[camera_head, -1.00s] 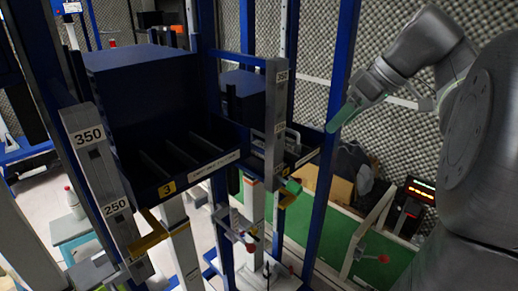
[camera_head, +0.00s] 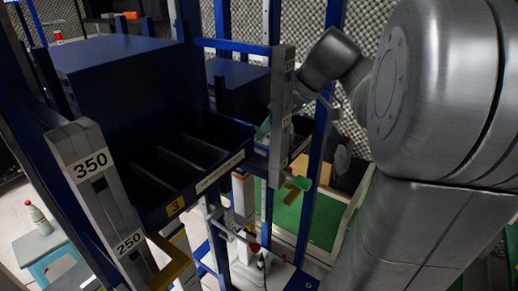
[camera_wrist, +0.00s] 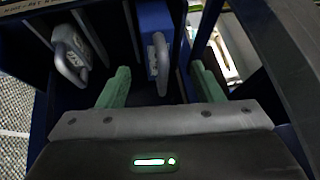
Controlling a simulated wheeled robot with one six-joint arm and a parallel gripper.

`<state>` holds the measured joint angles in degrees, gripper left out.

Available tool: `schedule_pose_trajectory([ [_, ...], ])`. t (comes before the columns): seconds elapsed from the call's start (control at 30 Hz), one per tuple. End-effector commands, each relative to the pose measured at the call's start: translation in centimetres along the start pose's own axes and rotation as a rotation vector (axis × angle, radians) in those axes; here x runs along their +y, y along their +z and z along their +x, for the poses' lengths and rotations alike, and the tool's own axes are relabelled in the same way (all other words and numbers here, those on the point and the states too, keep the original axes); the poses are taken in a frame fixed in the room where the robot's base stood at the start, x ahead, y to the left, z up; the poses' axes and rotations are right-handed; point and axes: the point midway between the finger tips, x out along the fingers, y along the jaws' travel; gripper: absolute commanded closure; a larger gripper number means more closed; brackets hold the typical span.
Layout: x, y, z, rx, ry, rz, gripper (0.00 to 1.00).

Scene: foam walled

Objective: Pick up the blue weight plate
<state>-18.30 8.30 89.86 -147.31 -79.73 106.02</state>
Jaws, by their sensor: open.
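The blue weight plate (camera_wrist: 153,22) shows in the wrist view, standing on edge in a slot of a dark rack bin, with a grey loop handle toward me. My gripper (camera_wrist: 160,68) is open, its two green fingers on either side of the handle and apart from it. Nothing is held. In the head view a green finger of my gripper (camera_head: 262,130) shows beside a grey upright; the rest is largely hidden. I cannot make out the blue plate in the head view.
A pale grey weight plate (camera_wrist: 72,42) with a handle stands in the slot to the left. Thin dividers separate the slots. Grey uprights, one marked 350 (camera_head: 88,165), flank the dark divided bin (camera_head: 215,150).

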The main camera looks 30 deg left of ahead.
Motion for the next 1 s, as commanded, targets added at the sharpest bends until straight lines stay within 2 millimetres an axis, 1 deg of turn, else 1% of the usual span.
schedule_pose_trajectory([
  [0.1, 0.2, -0.2, 1.9, -0.002, -0.006, 0.000, 0.40],
  [0.23, 0.2, -0.1, 3.6, -0.001, -0.005, 0.000, 0.40],
  [0.33, 0.3, -0.1, 4.2, -0.001, -0.003, 0.000, 0.40],
  [0.53, 0.3, -0.1, 4.3, 0.000, -0.001, 0.000, 0.40],
  [0.57, 0.3, -0.1, 4.3, 0.000, -0.001, 0.000, 0.42],
  [0.6, 0.3, -0.1, 4.2, 0.000, -0.001, 0.000, 0.50],
  [0.77, 0.3, -0.1, 4.2, 0.000, -0.001, 0.000, 0.81],
  [0.8, 0.3, -0.1, 4.2, 0.000, -0.001, 0.000, 0.89],
  [0.87, 0.3, -0.1, 4.2, 0.000, -0.001, 0.000, 1.00],
  [1.0, 0.3, -0.1, 4.2, 0.000, -0.001, 0.000, 1.00],
])
